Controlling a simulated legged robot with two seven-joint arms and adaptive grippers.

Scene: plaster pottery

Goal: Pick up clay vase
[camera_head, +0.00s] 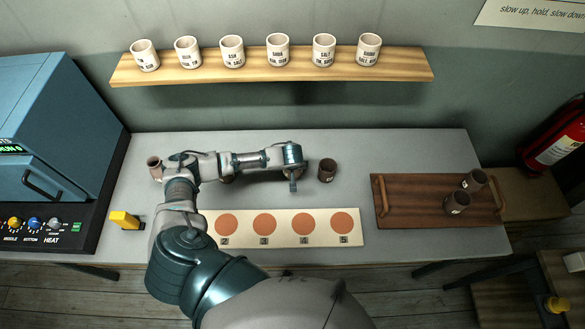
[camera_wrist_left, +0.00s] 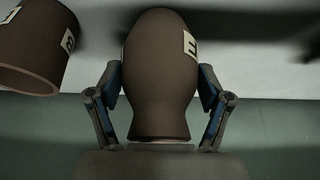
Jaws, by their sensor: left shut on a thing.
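My left gripper (camera_head: 293,182) is over the grey worktop, behind the numbered board, with its arm reaching across. In the left wrist view my left gripper (camera_wrist_left: 160,85) is shut on a brown clay vase (camera_wrist_left: 158,100) with a pale label, one finger on each side of its body. In the head view that vase is mostly hidden by the arm and gripper. Another dark brown vessel (camera_head: 327,170) stands just right of the gripper; a brown labelled vessel (camera_wrist_left: 35,50) also shows at the upper left in the wrist view. My right gripper is not in view.
A cream board (camera_head: 285,238) with orange circles lies at the front. A brown tray (camera_head: 410,210) at the right holds two cups. A kiln (camera_head: 50,130) stands at the left, a yellow block (camera_head: 124,219) near it. Pale labelled cups (camera_head: 232,50) line the shelf (camera_head: 200,76).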

